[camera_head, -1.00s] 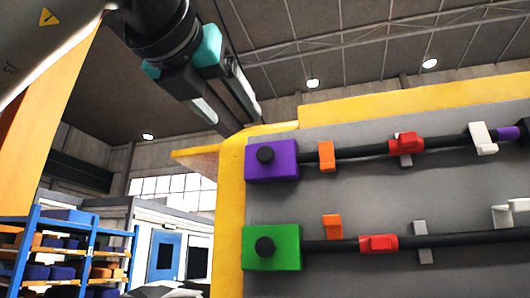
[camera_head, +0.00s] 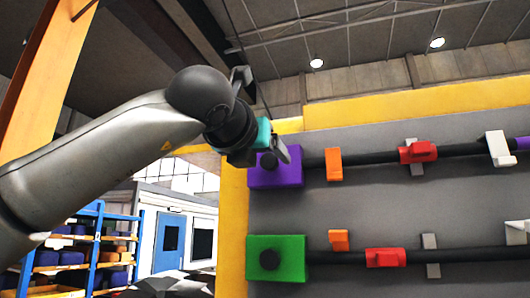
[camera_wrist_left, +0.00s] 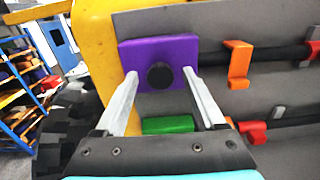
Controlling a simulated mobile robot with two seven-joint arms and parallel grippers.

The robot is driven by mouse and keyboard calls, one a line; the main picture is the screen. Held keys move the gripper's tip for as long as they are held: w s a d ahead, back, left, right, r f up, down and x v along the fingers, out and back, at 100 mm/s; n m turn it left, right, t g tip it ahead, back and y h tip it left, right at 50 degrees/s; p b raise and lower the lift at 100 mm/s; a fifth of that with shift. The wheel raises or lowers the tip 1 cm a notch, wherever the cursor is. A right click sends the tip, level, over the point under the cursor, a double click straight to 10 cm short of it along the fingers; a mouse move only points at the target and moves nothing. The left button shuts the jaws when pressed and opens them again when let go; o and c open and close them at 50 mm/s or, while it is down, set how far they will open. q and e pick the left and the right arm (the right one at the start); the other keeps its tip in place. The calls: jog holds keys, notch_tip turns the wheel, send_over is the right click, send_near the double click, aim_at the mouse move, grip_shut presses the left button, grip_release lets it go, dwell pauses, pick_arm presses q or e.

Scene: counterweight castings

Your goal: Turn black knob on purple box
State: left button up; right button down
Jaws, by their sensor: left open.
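The purple box (camera_head: 288,178) is mounted on the grey panel at the upper left, with its black knob (camera_head: 269,160) on the front. My left gripper (camera_head: 283,157) is in front of the purple box and partly covers its top. In the left wrist view the purple box (camera_wrist_left: 183,53) and the round black knob (camera_wrist_left: 160,75) show clearly. There the left gripper (camera_wrist_left: 160,78) is open, one finger on each side of the knob, with gaps between. I cannot tell whether the fingertips reach as deep as the knob. My right gripper is not in view.
A green box (camera_head: 290,258) with a similar knob sits below. Black pipes with orange hooks (camera_head: 333,164) and red clips (camera_head: 418,152) run right across the grey panel (camera_head: 380,205). A yellow frame (camera_head: 233,220) edges the panel. A blue shelf (camera_head: 97,245) stands far left.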

pick_arm(q)
grip_shut()
dwell(0.6)
